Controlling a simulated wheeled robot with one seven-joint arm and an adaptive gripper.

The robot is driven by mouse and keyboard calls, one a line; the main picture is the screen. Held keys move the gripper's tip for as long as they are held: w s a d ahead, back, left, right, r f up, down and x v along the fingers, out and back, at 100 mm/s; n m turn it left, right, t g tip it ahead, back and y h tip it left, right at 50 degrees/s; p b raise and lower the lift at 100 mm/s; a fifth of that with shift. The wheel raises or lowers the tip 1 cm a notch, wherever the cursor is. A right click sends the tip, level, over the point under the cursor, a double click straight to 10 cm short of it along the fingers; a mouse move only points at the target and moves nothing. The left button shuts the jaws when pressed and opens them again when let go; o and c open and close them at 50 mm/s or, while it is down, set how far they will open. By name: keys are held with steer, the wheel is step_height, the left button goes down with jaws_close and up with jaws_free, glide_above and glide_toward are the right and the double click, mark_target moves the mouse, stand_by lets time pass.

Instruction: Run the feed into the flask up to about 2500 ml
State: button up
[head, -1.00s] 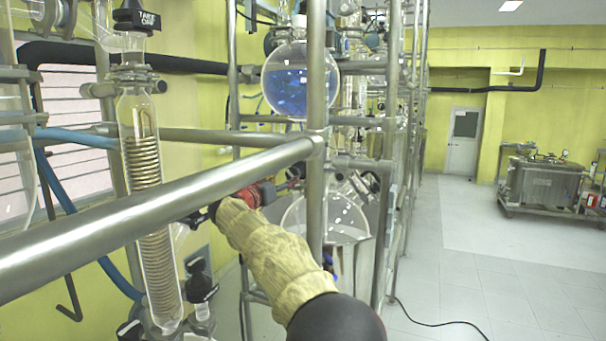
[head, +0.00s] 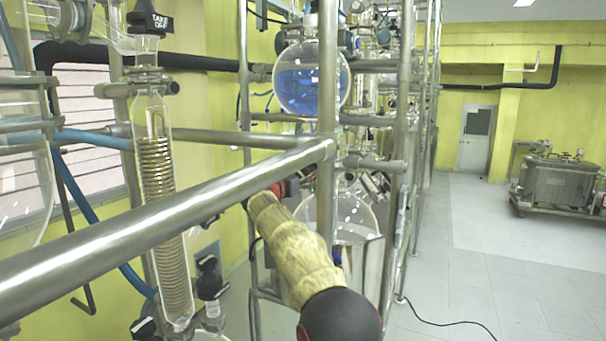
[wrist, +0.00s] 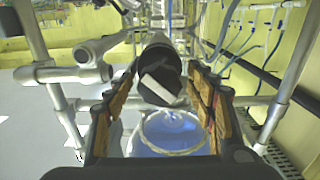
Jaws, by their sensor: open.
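The upper round flask (head: 311,78) holds blue liquid to roughly half or a bit above. The lower round flask (head: 352,215) behind the post looks clear, with no blue visible; its graduations cannot be read. In the wrist view, my gripper (wrist: 162,80) is open, with brown-padded fingers on either side of a black valve knob (wrist: 160,72) with a white label. Whether the pads touch the knob is unclear. A round vessel with blue liquid (wrist: 168,135) shows beyond and below the knob.
A thick metal rail (head: 160,232) crosses in front of my arm and joins an upright post (head: 327,110). A coiled glass condenser (head: 158,180) stands at left. A steel tank on a cart (head: 560,183) is far right.

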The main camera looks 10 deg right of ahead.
steer(key=c, duration=1.2)
